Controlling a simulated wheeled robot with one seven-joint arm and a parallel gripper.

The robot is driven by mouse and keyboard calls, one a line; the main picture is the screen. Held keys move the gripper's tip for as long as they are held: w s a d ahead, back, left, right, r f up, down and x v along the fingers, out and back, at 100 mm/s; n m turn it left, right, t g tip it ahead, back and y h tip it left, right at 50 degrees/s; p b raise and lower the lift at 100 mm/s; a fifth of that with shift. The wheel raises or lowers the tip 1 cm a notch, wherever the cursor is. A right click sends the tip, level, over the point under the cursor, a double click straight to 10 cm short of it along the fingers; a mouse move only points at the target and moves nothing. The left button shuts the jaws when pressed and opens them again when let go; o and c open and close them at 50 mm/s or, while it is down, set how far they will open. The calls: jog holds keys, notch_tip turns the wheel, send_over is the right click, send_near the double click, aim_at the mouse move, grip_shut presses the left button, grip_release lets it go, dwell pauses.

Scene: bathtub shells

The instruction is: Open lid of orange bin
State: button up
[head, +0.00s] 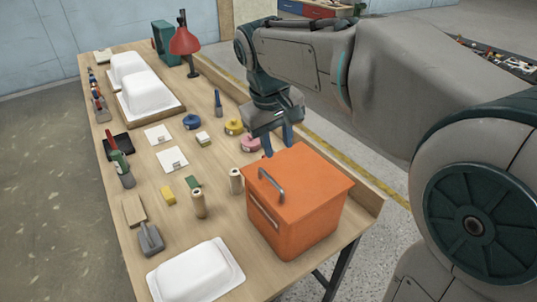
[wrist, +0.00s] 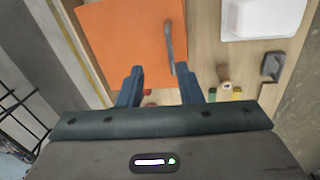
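The orange bin (head: 310,222) stands at the near right end of the workbench with its flat lid (head: 300,178) shut. A grey bar handle (head: 271,184) stands up near the lid's left edge. My gripper (head: 277,140) is above the bench just behind the bin, fingers pointing down, apart from the handle. In the wrist view my gripper (wrist: 160,85) has its two blue fingers spread with nothing between them. The orange lid (wrist: 125,45) lies beyond the fingertips, and the handle (wrist: 169,45) runs along its right edge, just ahead of the right finger.
White tub shells (head: 195,272) lie at the front and far left of the workbench (head: 150,200). A raised ledge (head: 362,192) runs along the right edge.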

jog(key=w+a, duration=0.2)
jog(key=a, duration=0.1)
jog(key=n, duration=0.1)
send_near(270, 178)
jog(key=f, duration=0.5)
jog(key=w+d+f, duration=0.1)
jog(key=f, duration=0.1)
jog(key=shift+f+p, duration=0.4)
grip_shut()
